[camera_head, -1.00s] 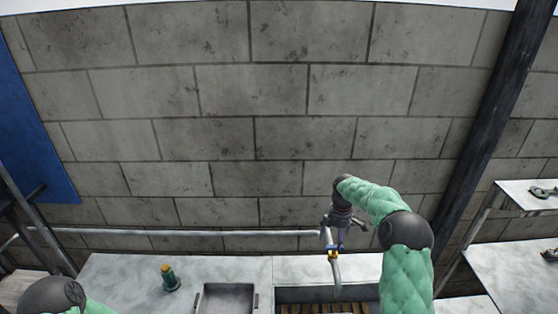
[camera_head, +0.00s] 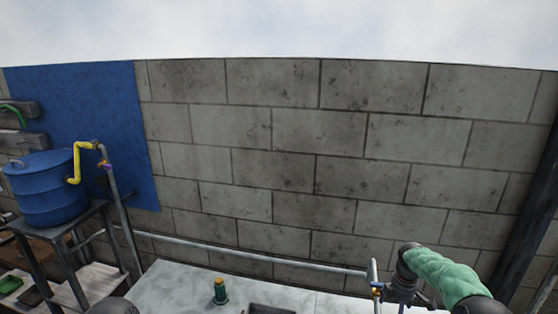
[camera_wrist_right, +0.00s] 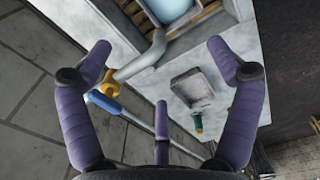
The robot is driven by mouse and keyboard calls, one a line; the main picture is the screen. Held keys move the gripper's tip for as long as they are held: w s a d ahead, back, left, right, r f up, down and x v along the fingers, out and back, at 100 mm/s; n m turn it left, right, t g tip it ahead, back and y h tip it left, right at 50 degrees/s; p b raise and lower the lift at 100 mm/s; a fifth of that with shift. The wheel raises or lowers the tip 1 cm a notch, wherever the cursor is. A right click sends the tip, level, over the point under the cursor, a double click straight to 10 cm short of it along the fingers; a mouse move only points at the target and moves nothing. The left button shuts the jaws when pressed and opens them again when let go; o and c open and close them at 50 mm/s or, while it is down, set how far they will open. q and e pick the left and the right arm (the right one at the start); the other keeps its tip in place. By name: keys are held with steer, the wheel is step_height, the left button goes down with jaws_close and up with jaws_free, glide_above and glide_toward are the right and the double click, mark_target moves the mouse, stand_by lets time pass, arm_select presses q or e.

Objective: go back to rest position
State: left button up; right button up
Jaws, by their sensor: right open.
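My right gripper (camera_wrist_right: 158,60) is open, with its purple fingers spread and nothing gripped. In the head view it (camera_head: 397,293) is low at the right, at the end of my green-sleeved arm, close to the upright end of the grey pipe. In the right wrist view a bent grey spout (camera_wrist_right: 145,60) with a yellow fitting (camera_wrist_right: 111,87) shows between the fingers near the left one; contact cannot be told. My left gripper is not in view; only a dark arm part shows at the bottom left of the head view.
A pale counter (camera_head: 175,285) runs below the block wall (camera_head: 310,150), bearing a green bottle (camera_head: 220,292) and a grey tray (camera_wrist_right: 192,88). A blue barrel (camera_head: 45,190) stands on a metal stand at left, near a yellow-handled tap pipe (camera_head: 115,195).

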steer(key=s+a+f+m+y, duration=0.2)
steer(key=s+a+f+m, duration=0.3)
steer(key=a+f, duration=0.45)
steer(key=s+a+f+m+y, duration=0.1)
steer(key=s+a+f+m, duration=0.2)
steer(key=s+a+f, duration=0.6)
steer(key=s+a+f+m, duration=0.1)
steer(key=s+a+m, duration=0.2)
steer(key=s, duration=0.4)
steer(key=s+a+f+m+y, duration=0.1)
steer(key=s+a+f+m, duration=0.2)
steer(key=s, duration=0.5)
steer(key=s+a+m, duration=0.3)
steer(key=s+m, duration=0.1)
steer(key=s, duration=0.3)
arm_select(q)
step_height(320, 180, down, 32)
steer(key=b, duration=3.1)
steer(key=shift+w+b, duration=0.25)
steer(key=shift+b, duration=0.15)
arm_select(e)
step_height(320, 180, down, 30)
steer(key=w+a+n, duration=0.1)
steer(key=w, duration=0.1)
steer(key=shift+a+f, duration=0.15)
steer(key=shift+f, duration=0.1)
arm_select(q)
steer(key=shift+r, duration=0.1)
